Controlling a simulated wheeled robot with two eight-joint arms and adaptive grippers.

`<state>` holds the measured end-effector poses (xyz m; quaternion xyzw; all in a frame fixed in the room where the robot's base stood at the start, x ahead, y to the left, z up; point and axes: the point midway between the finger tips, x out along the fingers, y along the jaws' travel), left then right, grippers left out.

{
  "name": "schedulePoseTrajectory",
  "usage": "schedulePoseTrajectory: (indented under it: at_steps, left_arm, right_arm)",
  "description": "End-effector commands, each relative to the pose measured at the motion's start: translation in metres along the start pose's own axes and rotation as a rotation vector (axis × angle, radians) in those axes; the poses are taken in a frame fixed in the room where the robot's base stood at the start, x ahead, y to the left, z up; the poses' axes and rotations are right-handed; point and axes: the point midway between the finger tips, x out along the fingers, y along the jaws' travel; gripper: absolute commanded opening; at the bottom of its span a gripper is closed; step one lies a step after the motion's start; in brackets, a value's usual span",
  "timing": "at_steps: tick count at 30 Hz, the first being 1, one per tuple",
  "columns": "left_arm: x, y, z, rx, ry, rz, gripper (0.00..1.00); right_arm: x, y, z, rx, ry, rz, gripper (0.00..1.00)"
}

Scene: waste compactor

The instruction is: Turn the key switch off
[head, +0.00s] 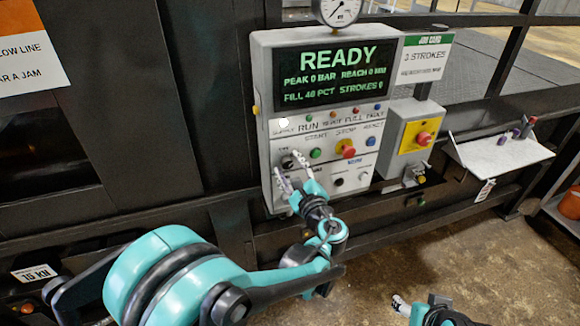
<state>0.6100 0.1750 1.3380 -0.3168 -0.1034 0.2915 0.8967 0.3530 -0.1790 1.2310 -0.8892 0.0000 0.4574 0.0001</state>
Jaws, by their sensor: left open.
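The control panel (265,130) is a light grey box with a lit green READY screen. The key switch (287,161) is a small dark knob at the left of the button row, under a small label too blurred to read. My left gripper (289,166) is open, its two pale fingers reaching up on either side of the key switch. I cannot tell whether they touch it, and the key's exact angle is too small to read. My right gripper (399,302) shows only in part at the bottom edge, away from the panel; its jaw opening is unclear.
A green button (315,153) and a red stop button (348,152) sit right of the key switch. A pale shelf (490,155) holds small items further right. Dark frame beams surround the panel.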

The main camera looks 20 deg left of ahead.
Motion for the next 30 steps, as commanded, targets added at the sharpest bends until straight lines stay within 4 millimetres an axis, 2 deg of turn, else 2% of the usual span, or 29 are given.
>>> schedulePoseTrajectory:
  at_steps: [8, 12, 14, 23, 30]
  left_arm:
    - [0.0020, 0.0000, -0.0001, -0.001, 0.001, 0.000, 0.49]
    - [0.0019, 0.0000, 0.0000, -0.001, 0.001, 0.000, 0.12]
    - [0.0019, 0.0000, 0.0000, -0.001, 0.001, 0.000, 0.00]
    - [0.0020, 0.0001, 0.0000, -0.020, 0.001, 0.001, 0.00]
    - [0.0020, 0.0003, -0.0005, -0.126, 0.003, 0.003, 0.00]
  right_arm:
    - [-0.0001, 0.0000, -0.0001, 0.000, 0.000, 0.000, 0.59]
    - [-0.0001, 0.0000, -0.0001, 0.000, 0.000, 0.000, 0.59]
    - [-0.0001, 0.0000, -0.0001, 0.000, 0.000, 0.000, 0.59]
    - [0.0007, 0.0000, 0.0005, 0.000, 0.000, 0.000, 0.59]
    - [0.0045, 0.0000, 0.0032, 0.000, 0.000, 0.000, 0.59]
